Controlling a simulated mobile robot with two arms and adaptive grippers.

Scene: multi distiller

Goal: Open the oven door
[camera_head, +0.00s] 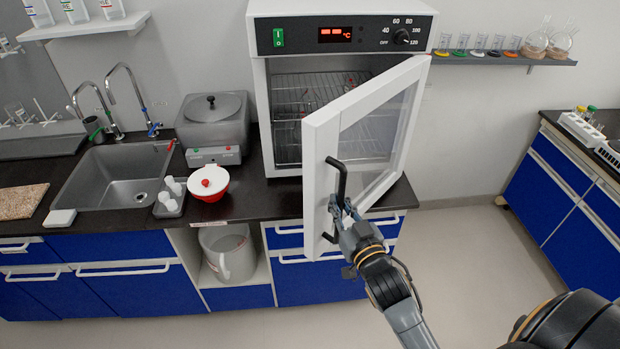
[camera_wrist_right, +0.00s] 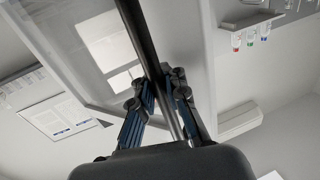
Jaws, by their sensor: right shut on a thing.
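The oven (camera_head: 340,32) is a white cabinet with a black control panel, standing on the counter. Its door (camera_head: 318,165), a white frame around glass, stands well open, swung out toward me with its hinge at the right. The wire racks (camera_head: 300,105) inside are in view. A black bar handle (camera_head: 341,178) is on the door's front. My right gripper (camera_head: 343,213) is shut on the handle near its lower part. In the right wrist view the dark handle (camera_wrist_right: 140,40) runs between the fingers (camera_wrist_right: 165,95). My left gripper is not in view.
A grey lidded bath (camera_head: 212,125), a red and white bowl (camera_head: 208,183) and a sink (camera_head: 115,180) are left of the oven. Blue cabinets (camera_head: 575,200) stand at the right. The floor (camera_head: 470,250) between the counters is clear.

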